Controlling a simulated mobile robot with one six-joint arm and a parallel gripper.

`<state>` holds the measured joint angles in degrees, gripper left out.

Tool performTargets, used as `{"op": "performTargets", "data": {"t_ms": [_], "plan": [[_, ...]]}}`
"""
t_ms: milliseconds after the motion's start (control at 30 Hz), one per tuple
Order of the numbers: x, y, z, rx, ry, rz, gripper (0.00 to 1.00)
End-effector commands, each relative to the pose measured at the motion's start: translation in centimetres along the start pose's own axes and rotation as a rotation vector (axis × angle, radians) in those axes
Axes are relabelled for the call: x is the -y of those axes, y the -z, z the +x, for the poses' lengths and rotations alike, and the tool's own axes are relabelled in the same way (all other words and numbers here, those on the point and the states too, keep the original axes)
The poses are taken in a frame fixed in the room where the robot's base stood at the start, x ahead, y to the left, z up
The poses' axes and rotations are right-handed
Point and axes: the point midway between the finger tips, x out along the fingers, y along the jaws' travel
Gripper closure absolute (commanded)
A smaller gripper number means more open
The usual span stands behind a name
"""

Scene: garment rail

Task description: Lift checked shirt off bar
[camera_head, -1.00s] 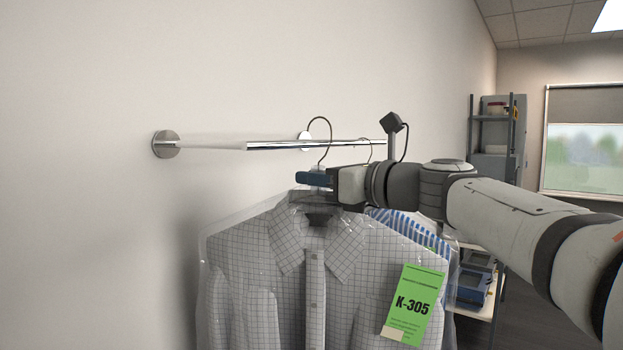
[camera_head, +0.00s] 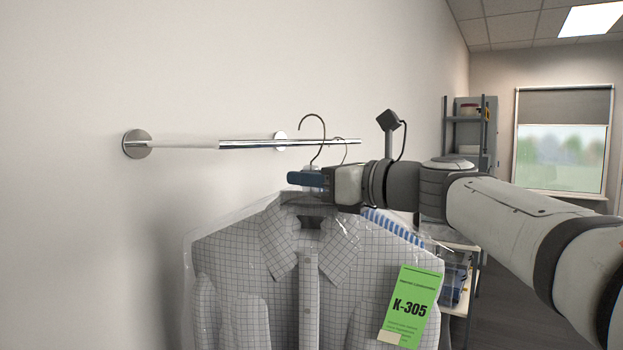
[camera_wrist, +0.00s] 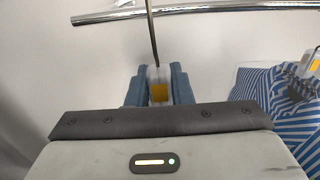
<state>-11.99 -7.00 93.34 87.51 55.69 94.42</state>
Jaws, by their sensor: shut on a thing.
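The checked shirt (camera_head: 235,260), grey and white in clear film with a green K-305 tag (camera_head: 409,306), hangs upright from its hanger below the bar (camera_head: 250,144). My gripper (camera_head: 305,180) is shut on the hanger's neck, just below its hook (camera_head: 312,116). The wrist view shows the blue finger pads on both sides of the pale neck piece (camera_wrist: 158,88), with the dark hook stem (camera_wrist: 151,35) rising in front of the bar (camera_wrist: 220,10). In the head view the hook's arch and open tip show above the bar, with no clear contact.
A blue-striped shirt (camera_head: 397,226) hangs behind the checked one, close to my gripper; it also shows in the wrist view (camera_wrist: 272,105). The wall mount (camera_head: 137,144) is at left. A low table (camera_head: 462,249) and a shelf (camera_head: 464,130) stand behind at right.

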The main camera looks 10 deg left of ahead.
Motion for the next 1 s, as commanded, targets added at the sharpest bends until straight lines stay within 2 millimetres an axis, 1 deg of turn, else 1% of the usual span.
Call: {"op": "performTargets", "data": {"t_ms": [100, 1000], "plan": [[0.0, -0.1, -1.3, 0.002, 0.003, -0.002, 1.0], [0.0, -0.1, -10.3, 0.001, 0.003, -0.001, 1.0]]}}
